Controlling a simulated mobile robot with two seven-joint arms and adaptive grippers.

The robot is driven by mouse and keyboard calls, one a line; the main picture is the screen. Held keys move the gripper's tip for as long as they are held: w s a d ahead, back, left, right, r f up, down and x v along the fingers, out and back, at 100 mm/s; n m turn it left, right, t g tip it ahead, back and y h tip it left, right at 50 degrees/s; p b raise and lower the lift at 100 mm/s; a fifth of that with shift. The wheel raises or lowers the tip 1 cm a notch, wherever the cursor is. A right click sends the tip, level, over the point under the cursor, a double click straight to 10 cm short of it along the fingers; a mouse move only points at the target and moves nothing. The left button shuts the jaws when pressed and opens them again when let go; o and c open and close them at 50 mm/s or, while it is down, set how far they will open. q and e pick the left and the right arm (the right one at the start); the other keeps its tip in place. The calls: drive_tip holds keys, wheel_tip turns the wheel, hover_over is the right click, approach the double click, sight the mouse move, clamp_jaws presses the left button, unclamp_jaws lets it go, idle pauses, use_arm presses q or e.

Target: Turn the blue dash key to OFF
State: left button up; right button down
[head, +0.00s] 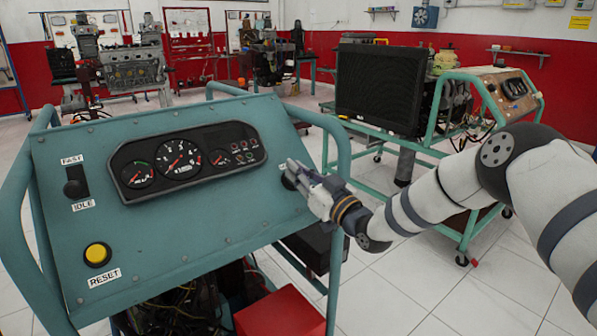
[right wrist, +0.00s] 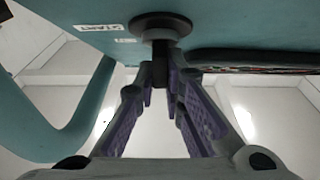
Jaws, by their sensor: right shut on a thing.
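The blue dash (head: 215,218) is a slanted teal-blue panel with a dark gauge cluster in the head view. My right gripper (head: 296,176) reaches its right edge from the right, and its fingers cover most of the switch there. In the right wrist view the dash key (right wrist: 160,50) is a dark grip under a round black base, beside a START label (right wrist: 88,28). My right gripper (right wrist: 160,80) is shut on this key, one finger on each side. The key's exact position and an OFF label cannot be made out. My left gripper is not in view.
The panel also carries a FAST/IDLE switch (head: 75,182) and a yellow RESET button (head: 97,254). Tubular teal rails (head: 338,215) frame the panel. A second engine stand (head: 380,85) with a black radiator stands behind to the right. Tiled floor is open between them.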

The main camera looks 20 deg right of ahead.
drive_tip(key=shift+s+f, duration=0.15)
drive_tip(key=shift+f, duration=0.6)
drive_tip(key=c, duration=1.7)
unclamp_jaws()
drive_tip(key=shift+r, duration=0.2)
drive_tip(key=shift+r, duration=0.15)
drive_tip(key=v, duration=1.1)
drive_tip(key=shift+s+d, duration=0.1)
drive_tip(key=shift+s, duration=0.3)
